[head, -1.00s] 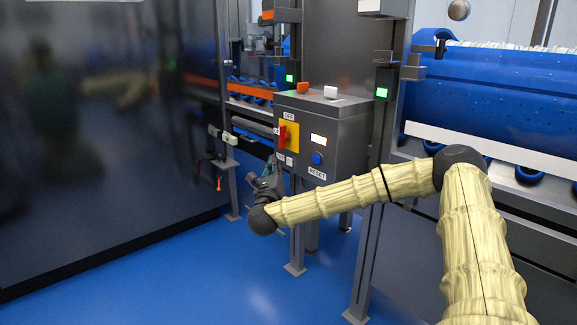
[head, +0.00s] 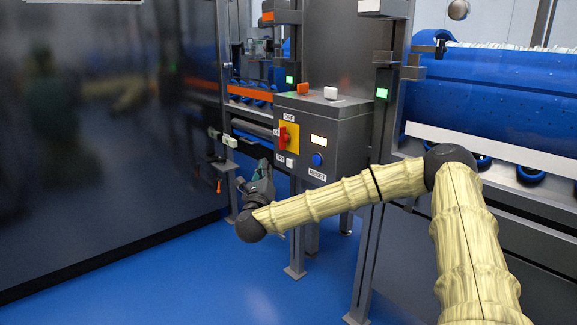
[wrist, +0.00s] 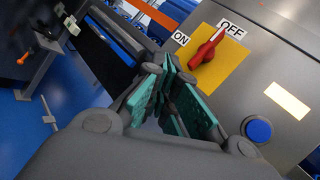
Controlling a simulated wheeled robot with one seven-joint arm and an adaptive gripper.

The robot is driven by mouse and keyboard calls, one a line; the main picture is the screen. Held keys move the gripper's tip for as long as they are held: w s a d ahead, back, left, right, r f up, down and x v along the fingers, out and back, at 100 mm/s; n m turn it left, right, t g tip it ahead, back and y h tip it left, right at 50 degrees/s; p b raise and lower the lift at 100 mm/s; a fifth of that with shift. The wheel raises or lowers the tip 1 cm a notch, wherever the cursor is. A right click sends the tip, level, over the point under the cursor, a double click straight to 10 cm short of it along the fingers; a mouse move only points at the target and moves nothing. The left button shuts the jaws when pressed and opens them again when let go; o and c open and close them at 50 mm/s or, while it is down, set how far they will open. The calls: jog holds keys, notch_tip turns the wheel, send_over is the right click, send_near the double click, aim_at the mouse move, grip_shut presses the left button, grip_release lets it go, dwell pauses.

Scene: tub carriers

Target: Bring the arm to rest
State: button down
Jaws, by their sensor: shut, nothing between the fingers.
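My gripper (head: 264,170) is at the end of my cream-sleeved arm, to the left of the grey control box (head: 350,130) and a little below the switch. Its green-padded fingers (wrist: 172,88) are together and empty in the wrist view. The box carries a red rotary switch (wrist: 208,50) on a yellow plate (wrist: 238,68). The switch's pointed end is toward the OFF label. A blue button (wrist: 258,130) and a lit pale panel (wrist: 288,100) are on the same face. My gripper appears apart from the box.
A dark glossy wall panel (head: 100,120) stands at the left. A blue tub (head: 490,95) is on the line at the right. Metal posts (head: 297,240) rise from the blue floor (head: 180,280), which is open in front at the left.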

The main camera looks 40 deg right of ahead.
dwell(0.3)
jog(key=s+a+f+n+y, duration=0.2)
jog(key=a+f+n+y, duration=0.6)
jog(key=a+f, duration=0.45)
jog(key=s+a+f+n+y, duration=0.3)
jog(key=a+f+n+y, duration=0.2)
jog(key=a+f+n, duration=0.65)
jog(key=s+a+f+n+g+y, duration=0.2)
jog(key=s+a+f+n, duration=0.15)
jog(key=s+f, duration=0.35)
jog(key=s+a+f+n+g+y, duration=0.1)
jog(key=s+a+f+n+g, duration=0.2)
jog(key=f, duration=0.5)
jog(key=s+a+f+n+g, duration=0.1)
jog(key=s+f+n+g, duration=0.3)
jog(key=s, duration=0.5)
jog(key=s+a+f+n+g, duration=0.1)
jog(key=s+f+n, duration=0.1)
jog(key=s+f, duration=0.55)
jog(key=s+d+f+n+g+h, duration=0.1)
jog(key=s+d+n+g, duration=0.2)
jog(key=s, duration=0.7)
jog(key=s+d+f+n+g, duration=0.1)
jog(key=s+d+n+g, duration=0.25)
jog(key=s, duration=0.65)
notch_tip(320, 180, up, 38)
jog(key=p, duration=3.8)
jog(key=shift+s+d+h+p, duration=0.3)
jog(key=shift+p, duration=0.05)
